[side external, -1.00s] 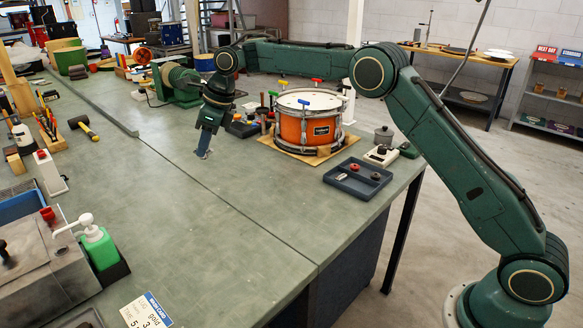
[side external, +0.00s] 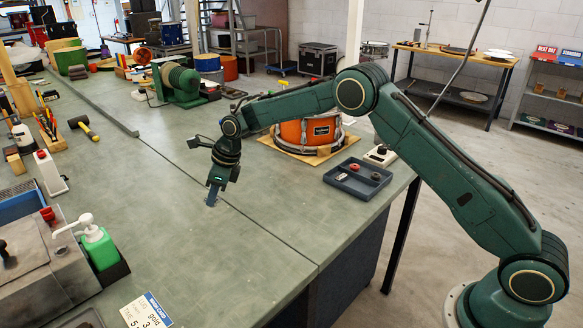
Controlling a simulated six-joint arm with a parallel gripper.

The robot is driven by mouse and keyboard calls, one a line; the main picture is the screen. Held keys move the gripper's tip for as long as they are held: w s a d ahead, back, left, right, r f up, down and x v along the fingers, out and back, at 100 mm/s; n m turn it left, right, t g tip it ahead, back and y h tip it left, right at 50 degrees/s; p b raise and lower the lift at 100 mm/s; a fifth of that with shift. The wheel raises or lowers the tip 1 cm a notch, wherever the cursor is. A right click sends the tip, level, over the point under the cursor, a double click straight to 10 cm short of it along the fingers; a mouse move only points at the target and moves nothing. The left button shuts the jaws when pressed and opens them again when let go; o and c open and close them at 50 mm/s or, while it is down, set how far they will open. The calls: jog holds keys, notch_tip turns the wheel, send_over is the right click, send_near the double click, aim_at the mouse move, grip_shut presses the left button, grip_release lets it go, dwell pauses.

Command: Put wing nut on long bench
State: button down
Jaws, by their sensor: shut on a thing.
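My gripper (side external: 212,200) points down at the long bench (side external: 165,195), low over its green-grey top, left of the drum and close to the seam that runs along the bench. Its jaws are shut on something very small. I take it to be the wing nut, but it is too small and too hidden by the fingertips to make out. I cannot tell whether the fingertips touch the bench top.
An orange drum (side external: 318,131) stands on a wooden board behind my arm. A dark tray (side external: 358,180) with small parts lies near the right edge. The bench middle is clear.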

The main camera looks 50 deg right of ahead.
aim_at(219, 202)
jog(key=shift+f, duration=2.75)
jog(key=shift+f, duration=0.15)
jog(key=c, duration=1.3)
grip_release()
jog(key=shift+r, duration=0.2)
jog(key=v, duration=1.2)
